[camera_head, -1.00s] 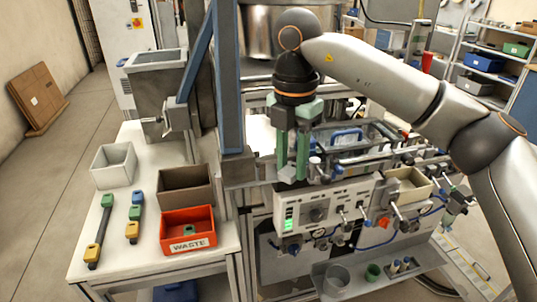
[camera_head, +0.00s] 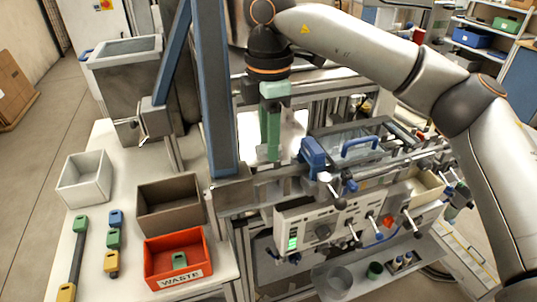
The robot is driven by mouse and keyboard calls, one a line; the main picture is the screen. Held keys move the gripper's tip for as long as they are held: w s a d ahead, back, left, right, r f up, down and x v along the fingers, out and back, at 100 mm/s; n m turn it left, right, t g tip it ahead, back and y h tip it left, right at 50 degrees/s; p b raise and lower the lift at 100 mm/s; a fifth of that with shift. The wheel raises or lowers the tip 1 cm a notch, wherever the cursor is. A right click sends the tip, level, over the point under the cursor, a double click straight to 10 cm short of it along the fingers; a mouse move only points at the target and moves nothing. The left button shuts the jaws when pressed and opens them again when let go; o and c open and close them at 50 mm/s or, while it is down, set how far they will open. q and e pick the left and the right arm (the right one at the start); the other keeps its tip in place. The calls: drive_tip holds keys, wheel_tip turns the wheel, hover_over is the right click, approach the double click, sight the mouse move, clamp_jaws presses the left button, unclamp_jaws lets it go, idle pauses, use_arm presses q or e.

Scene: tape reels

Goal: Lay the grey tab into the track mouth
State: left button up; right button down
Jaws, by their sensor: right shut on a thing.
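My right gripper (camera_head: 272,155) points straight down with green fingers, over the left part of the machine's rail area. I see it edge-on, so the fingers overlap into one column. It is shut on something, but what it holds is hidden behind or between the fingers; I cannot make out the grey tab. The metal track (camera_head: 290,188) runs across the machine front below and right of the fingertips. I cannot clearly pick out its mouth. A blue block (camera_head: 313,152) with a white-knobbed lever stands just right of the gripper. My left gripper is not in view.
A blue upright post (camera_head: 218,90) stands close left of the gripper. The left bench carries a white box (camera_head: 83,180), a brown box (camera_head: 170,203) and a red waste bin (camera_head: 178,260) with a green piece inside. Control knobs and levers crowd the machine panel (camera_head: 330,225).

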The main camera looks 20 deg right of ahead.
sight(269, 175)
wheel_tip(269, 175, down, 4)
drive_tip(key=shift+r+p, duration=0.1)
drive_tip(key=shift+p, duration=0.2)
drive_tip(key=shift+f+b, duration=0.55)
drive_tip(key=shift+f, duration=0.15)
drive_tip(key=c, duration=0.6)
unclamp_jaws()
drive_tip(key=shift+o, duration=0.2)
drive_tip(key=shift+r, duration=0.15)
drive_tip(key=shift+r+p, duration=0.3)
drive_tip(key=shift+p, duration=0.1)
wheel_tip(269, 175, up, 11)
drive_tip(key=shift+b, duration=0.4)
drive_tip(key=shift+r, duration=0.65)
